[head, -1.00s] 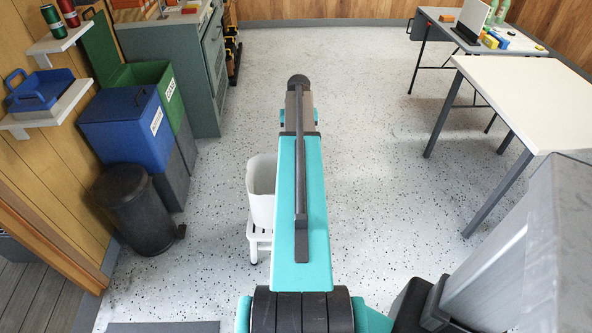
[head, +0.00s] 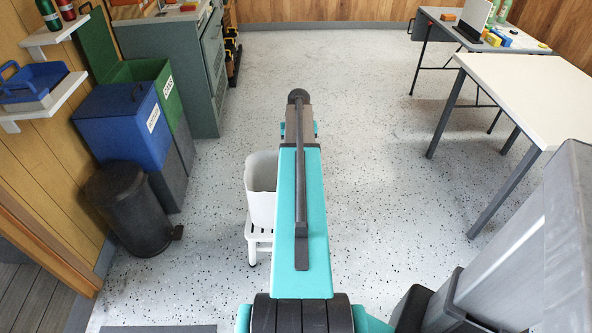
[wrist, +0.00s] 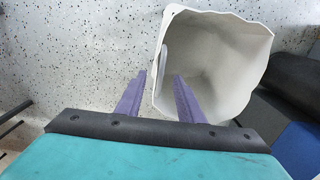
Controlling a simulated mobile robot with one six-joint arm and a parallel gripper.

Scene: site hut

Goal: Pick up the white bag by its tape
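The white bag (head: 261,190) stands upright and open-topped on a small white stool (head: 257,232), left of my arm in the head view. In the wrist view the bag (wrist: 235,75) opens toward the camera and looks empty. A pale strip (wrist: 164,62), which looks like the tape, lies along the inner side of its left wall. My gripper (wrist: 159,77) is open: its left purple finger is outside the bag and its right finger overlaps the opening. The bag's left rim and the strip lie between the fingers. Contact cannot be told. My arm hides the gripper in the head view.
A black pedal bin (head: 130,208) and blue (head: 125,125) and green (head: 150,78) recycling bins stand at the left. A white table (head: 525,95) is at the right, with a cluttered table (head: 440,30) behind it. The floor between is clear.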

